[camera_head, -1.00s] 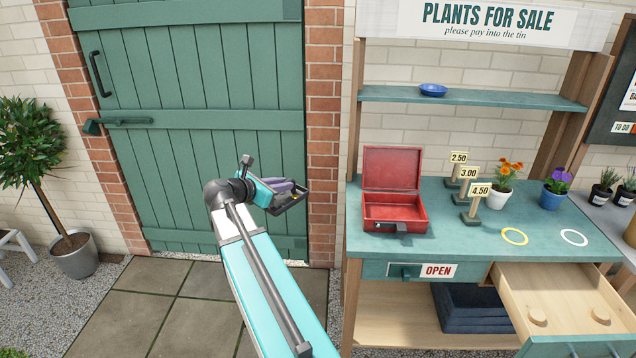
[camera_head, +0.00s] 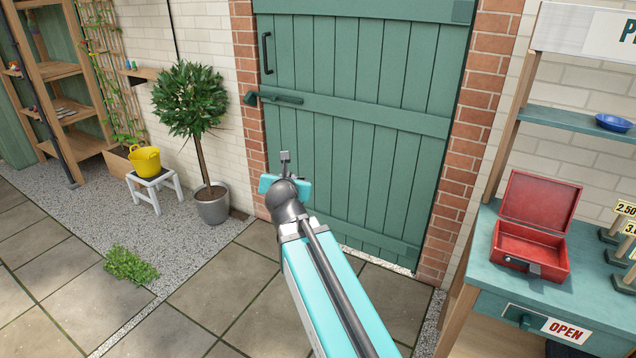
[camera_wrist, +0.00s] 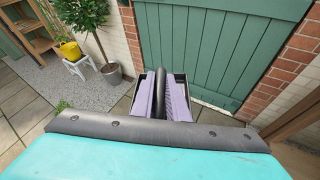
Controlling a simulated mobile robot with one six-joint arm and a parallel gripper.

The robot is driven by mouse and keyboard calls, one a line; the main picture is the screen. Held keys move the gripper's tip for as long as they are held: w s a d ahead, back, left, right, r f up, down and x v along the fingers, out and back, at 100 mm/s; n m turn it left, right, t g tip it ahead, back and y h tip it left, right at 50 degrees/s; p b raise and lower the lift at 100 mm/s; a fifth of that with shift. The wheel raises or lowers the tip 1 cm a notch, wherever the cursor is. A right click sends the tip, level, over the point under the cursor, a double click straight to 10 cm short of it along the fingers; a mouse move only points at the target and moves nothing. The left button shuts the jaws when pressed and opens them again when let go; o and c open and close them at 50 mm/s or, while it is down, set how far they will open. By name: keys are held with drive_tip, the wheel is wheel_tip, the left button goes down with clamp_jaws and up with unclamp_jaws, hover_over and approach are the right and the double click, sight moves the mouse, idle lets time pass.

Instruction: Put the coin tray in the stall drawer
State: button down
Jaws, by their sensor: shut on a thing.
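In the wrist view my gripper (camera_wrist: 162,98) has its two purple fingers shut on the dark handle-like middle of a black tray, the coin tray (camera_wrist: 183,77). The tray's thin rim shows around and beyond the fingers; its contents are hidden. The plant stall (camera_head: 480,290) stands at the right edge.
An open red cash box (camera_head: 530,245) stands on the stall top, beside price signs (camera_head: 622,222). A potted tree (camera_head: 212,203) and a white stool (camera_head: 157,190) with a yellow tub (camera_head: 145,161) stand left. Paving (camera_head: 200,300) in front is clear.

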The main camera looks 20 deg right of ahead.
drive_tip(key=w+a+r+n+y, duration=0.1)
drive_tip(key=a+r+n+y, duration=0.2)
drive_tip(key=a+r+y, duration=0.1)
drive_tip(key=shift+w+a+r+n+t, duration=0.25)
drive_tip(key=shift+a+r+n+t, duration=0.25)
drive_tip(key=shift+a, duration=0.65)
drive_tip(key=shift+d, duration=0.1)
